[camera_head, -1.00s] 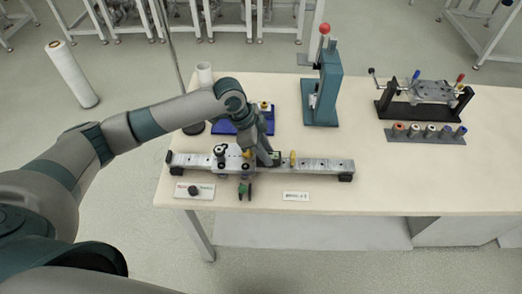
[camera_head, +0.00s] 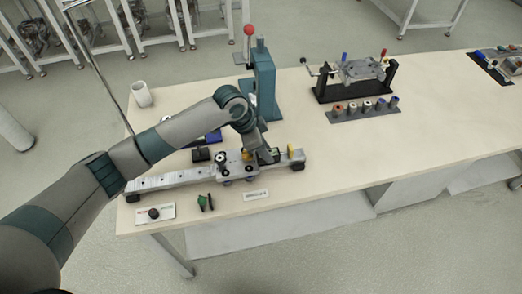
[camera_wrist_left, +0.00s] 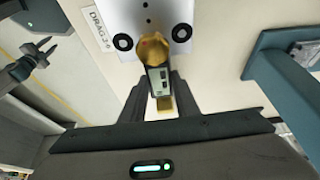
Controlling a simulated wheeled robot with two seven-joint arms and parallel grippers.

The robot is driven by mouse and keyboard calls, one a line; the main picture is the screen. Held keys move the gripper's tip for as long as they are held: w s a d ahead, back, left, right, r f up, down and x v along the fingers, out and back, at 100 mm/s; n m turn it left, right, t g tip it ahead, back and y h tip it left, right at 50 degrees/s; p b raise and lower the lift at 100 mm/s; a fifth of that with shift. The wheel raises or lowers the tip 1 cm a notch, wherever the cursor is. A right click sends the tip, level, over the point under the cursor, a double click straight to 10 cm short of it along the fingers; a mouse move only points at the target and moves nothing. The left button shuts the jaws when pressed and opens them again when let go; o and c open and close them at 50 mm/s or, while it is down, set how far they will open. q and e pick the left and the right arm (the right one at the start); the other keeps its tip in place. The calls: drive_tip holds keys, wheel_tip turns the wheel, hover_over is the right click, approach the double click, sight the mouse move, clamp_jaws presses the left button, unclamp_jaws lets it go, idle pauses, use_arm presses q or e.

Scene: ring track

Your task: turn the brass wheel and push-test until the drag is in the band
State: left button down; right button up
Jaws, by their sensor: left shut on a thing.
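The grey rail (camera_head: 170,180) lies along the near left part of the table. A pale carriage (camera_head: 234,166) with dark round wheels sits on its right half. The brass wheel (camera_wrist_left: 152,47) shows at the carriage's edge in the left wrist view. My left gripper (camera_head: 266,157) is at the carriage's right side. In the left wrist view the gripper (camera_wrist_left: 158,88) is shut on a dark box with a small display (camera_wrist_left: 159,78). The box's far end lies against or just below the wheel; I cannot tell if they touch. A yellow post (camera_head: 290,152) stands right of the gripper.
A teal press (camera_head: 264,85) with a red ball stands behind the arm. A white cup (camera_head: 141,96) is at the back left. A black stand (camera_head: 325,92) and a rack of coloured rollers (camera_head: 350,114) are at the right. Cards (camera_head: 256,194) and a green item (camera_head: 205,202) lie in front.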

use_arm(q)
drive_tip(key=c, duration=1.4)
unclamp_jaws()
drive_tip(key=shift+o, duration=0.2)
drive_tip(key=shift+r, duration=0.1)
drive_tip(key=b+v, duration=0.4)
drive_tip(key=v, duration=1.3)
drive_tip(key=shift+a, duration=0.15)
drive_tip(key=shift+s, duration=0.15)
